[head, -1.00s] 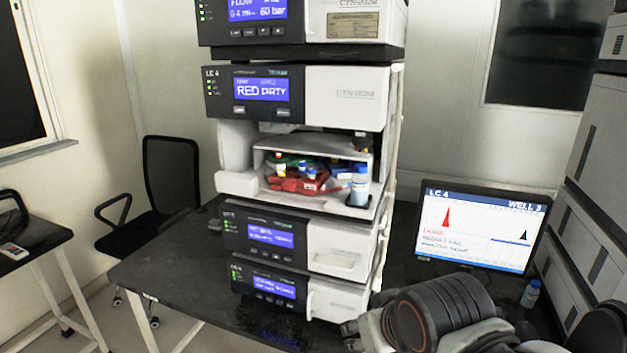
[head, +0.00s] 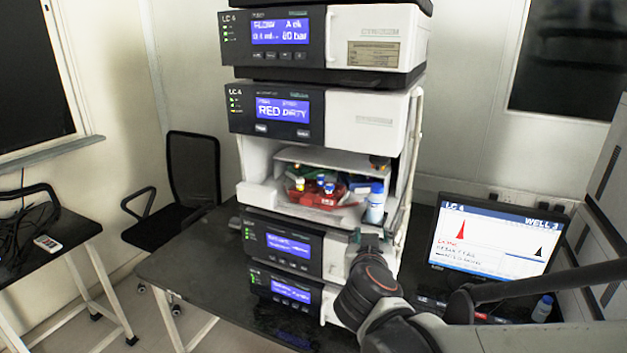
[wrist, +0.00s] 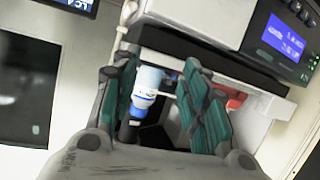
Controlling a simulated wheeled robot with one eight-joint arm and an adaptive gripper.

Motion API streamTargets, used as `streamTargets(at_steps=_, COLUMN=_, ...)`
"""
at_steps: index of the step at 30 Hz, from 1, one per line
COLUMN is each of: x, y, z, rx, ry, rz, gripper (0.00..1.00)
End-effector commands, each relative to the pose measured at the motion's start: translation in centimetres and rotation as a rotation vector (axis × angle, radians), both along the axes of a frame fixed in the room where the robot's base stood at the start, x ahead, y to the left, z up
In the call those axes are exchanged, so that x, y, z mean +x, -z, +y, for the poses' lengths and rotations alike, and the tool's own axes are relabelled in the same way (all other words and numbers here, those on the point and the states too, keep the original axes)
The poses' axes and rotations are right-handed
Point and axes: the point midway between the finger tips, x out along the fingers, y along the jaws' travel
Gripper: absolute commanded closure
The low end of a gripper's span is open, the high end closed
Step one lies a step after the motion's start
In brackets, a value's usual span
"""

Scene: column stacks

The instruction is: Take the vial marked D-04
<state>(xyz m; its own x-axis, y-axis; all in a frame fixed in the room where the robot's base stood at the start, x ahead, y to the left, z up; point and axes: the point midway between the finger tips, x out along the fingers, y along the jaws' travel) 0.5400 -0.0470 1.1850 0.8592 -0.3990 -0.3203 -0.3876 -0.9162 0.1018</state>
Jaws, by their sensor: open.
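Small vials with coloured caps (head: 328,187) sit in a red tray (head: 317,201) inside the open bay of the LC 4 stack. Their markings are too small to read, so I cannot tell which is D-04. A white bottle with a blue cap (head: 375,204) stands at the bay's right front. My gripper (wrist: 160,88) is open; in the wrist view a white-and-blue bottle (wrist: 147,86) shows between its green-padded fingers, with no visible grip on it. In the head view my wrist is just below and in front of the bay's right side, and the fingertips are hard to make out.
The bay's ceiling and side walls enclose the tray. A monitor (head: 497,240) stands right of the stack, with another small bottle (head: 542,308) in front. The black bench (head: 190,265) is clear at left.

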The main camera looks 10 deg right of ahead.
Motion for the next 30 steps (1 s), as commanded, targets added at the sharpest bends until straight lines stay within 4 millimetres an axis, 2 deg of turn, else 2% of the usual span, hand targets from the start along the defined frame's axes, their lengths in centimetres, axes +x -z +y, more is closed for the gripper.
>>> streamTargets(at_steps=1, x=1.2, y=-1.3, z=0.7, rx=-0.009, ry=-0.011, rz=-0.049, gripper=0.59)
streamTargets(at_steps=3, x=2.4, y=-2.4, z=1.7, rx=-0.018, ry=-0.028, rz=-0.121, gripper=0.59)
streamTargets(at_steps=9, x=4.7, y=-4.6, z=5.1, rx=-0.024, ry=-0.105, rz=-0.287, gripper=0.59)
streamTargets(at_steps=11, x=5.1, y=-5.0, z=5.9, rx=-0.024, ry=-0.124, rz=-0.319, gripper=0.59)
streamTargets(at_steps=15, x=4.9, y=-4.2, z=8.1, rx=-0.016, ry=-0.141, rz=-0.340, gripper=0.59)
streamTargets(at_steps=20, x=5.9, y=-4.1, z=8.1, rx=-0.013, ry=-0.138, rz=-0.345, gripper=0.59)
streamTargets(at_steps=30, x=11.6, y=-4.1, z=6.3, rx=-0.014, ry=-0.136, rz=-0.343, gripper=0.59)
